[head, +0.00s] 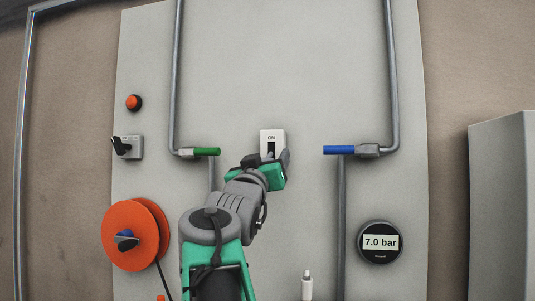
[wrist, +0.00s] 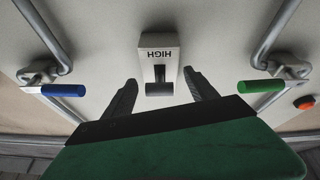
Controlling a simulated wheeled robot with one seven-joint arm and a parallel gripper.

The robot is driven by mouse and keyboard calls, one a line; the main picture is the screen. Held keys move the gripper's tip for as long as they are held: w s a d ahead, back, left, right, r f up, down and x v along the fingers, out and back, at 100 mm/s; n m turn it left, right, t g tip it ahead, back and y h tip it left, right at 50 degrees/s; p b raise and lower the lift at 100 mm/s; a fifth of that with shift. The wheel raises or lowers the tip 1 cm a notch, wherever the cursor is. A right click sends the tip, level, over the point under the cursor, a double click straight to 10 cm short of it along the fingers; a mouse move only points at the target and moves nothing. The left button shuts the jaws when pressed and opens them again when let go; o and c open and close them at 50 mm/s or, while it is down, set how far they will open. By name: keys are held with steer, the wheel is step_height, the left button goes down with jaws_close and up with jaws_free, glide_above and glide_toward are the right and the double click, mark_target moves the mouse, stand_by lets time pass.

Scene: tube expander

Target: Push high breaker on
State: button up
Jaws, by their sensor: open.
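In the wrist view the breaker (wrist: 148,42) shows upside down with the word HIGH. Its dark lever (wrist: 160,88) is at the end away from that word. My gripper (wrist: 159,78) is open and empty, with one finger on each side of the breaker. In the head view my gripper (head: 277,158) covers the breaker's lower part. I cannot tell whether a finger touches it.
A green handle (head: 207,152) on a pipe is left of the breaker and a blue handle (head: 338,150) is right. A red button (head: 133,102), a rotary switch (head: 127,146), an orange reel (head: 120,236) and a gauge reading 7.0 bar (head: 380,242) are on the panel.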

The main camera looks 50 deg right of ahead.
steer(key=shift+d+r, duration=0.1)
steer(key=shift+d, duration=0.05)
jaws_close()
stand_by(0.7)
